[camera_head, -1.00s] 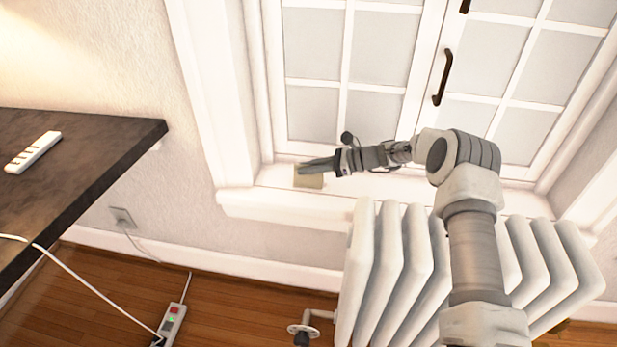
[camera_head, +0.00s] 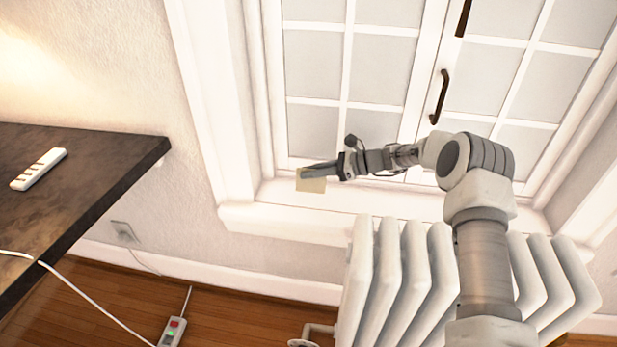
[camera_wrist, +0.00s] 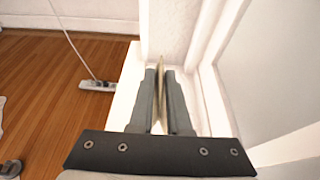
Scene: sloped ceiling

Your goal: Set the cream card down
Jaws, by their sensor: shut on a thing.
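The cream card (camera_head: 312,186) is a small flat square at the left end of my arm, in front of the window's lower left part. My gripper (camera_head: 308,173) is shut on the card. In the wrist view the card (camera_wrist: 160,82) shows edge-on as a thin strip between the two fingers of my gripper (camera_wrist: 162,75). The white window sill (camera_head: 290,218) lies below the card in the head view. I cannot tell whether the card touches the sill.
A white radiator (camera_head: 388,275) stands below the sill. The window frame (camera_head: 265,150) rises beside the gripper. Another power strip (camera_head: 173,332) lies on the wooden floor. The left sill is bare.

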